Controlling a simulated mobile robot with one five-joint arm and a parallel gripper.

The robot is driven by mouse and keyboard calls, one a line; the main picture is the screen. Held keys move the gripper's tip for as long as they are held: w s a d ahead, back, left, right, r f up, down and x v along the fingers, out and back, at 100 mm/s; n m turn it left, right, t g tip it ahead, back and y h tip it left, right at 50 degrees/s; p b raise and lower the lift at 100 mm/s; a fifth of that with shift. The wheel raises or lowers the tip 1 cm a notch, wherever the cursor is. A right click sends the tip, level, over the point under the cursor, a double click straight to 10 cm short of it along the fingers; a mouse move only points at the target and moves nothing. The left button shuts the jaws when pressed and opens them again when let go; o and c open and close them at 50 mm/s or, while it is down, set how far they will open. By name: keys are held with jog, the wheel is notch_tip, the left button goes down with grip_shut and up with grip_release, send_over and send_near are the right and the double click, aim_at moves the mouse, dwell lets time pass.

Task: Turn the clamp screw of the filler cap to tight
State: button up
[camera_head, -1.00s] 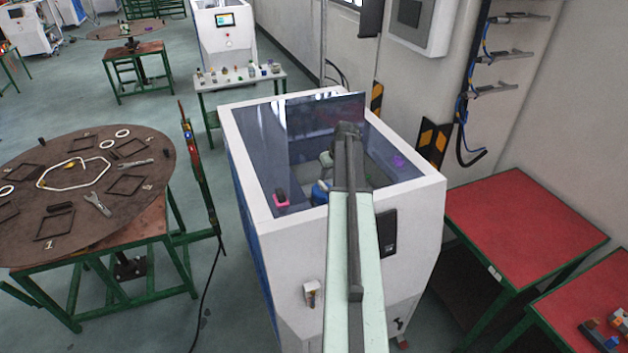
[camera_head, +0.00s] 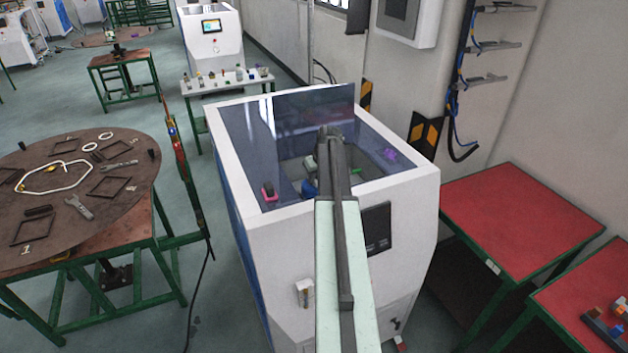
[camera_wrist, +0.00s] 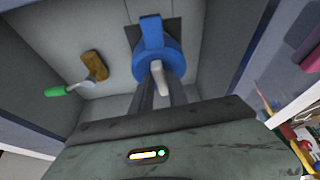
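The filler cap (camera_wrist: 172,62) is a round blue piece with a blue bar in the wrist view, inside the machine's open-topped box. A pale, short lever (camera_wrist: 160,78), which looks like the clamp screw, sticks out from the cap toward me. My gripper (camera_wrist: 162,92) points at the cap. Its two dark fingers are apart, with a gap between them, and the lever's near end lies by that gap. I cannot tell whether they touch it. In the head view, a blue part (camera_head: 309,188) shows beside my arm, which hides the rest.
The white machine (camera_head: 285,238) has a raised rim and dark clear panels around the opening. A green-handled tool with a brown block (camera_wrist: 94,65) lies inside, left of the cap. A pink-and-dark item (camera_head: 269,191) is near the left rim. A red table (camera_head: 505,215) stands right.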

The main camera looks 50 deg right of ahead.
grip_shut()
jog(key=shift+m, duration=0.4)
jog(key=m, duration=0.1)
jog(key=m+h, duration=0.1)
jog(key=m, duration=0.1)
jog(key=shift+w+a+m+g+h, duration=0.1)
jog(key=shift+a+m+g+h, duration=0.2)
jog(key=shift+g, duration=0.1)
jog(key=m, duration=0.1)
jog(key=m+g, duration=0.1)
jog(key=m, duration=0.1)
jog(key=m+h, duration=0.1)
jog(key=m, duration=0.1)
jog(key=shift+w+a+g, duration=0.1)
jog(key=shift+w+g, duration=0.2)
jog(key=shift+g, duration=0.1)
jog(key=m, duration=0.2)
jog(key=m+g, duration=0.1)
jog(key=m, duration=0.1)
jog(key=m+g, duration=0.1)
jog(key=shift+w+m, duration=0.35)
jog(key=shift+m, duration=0.05)
jog(key=shift+w+m+g, duration=0.1)
jog(key=shift+m+g, duration=0.6)
jog(key=shift+m, duration=1.2)
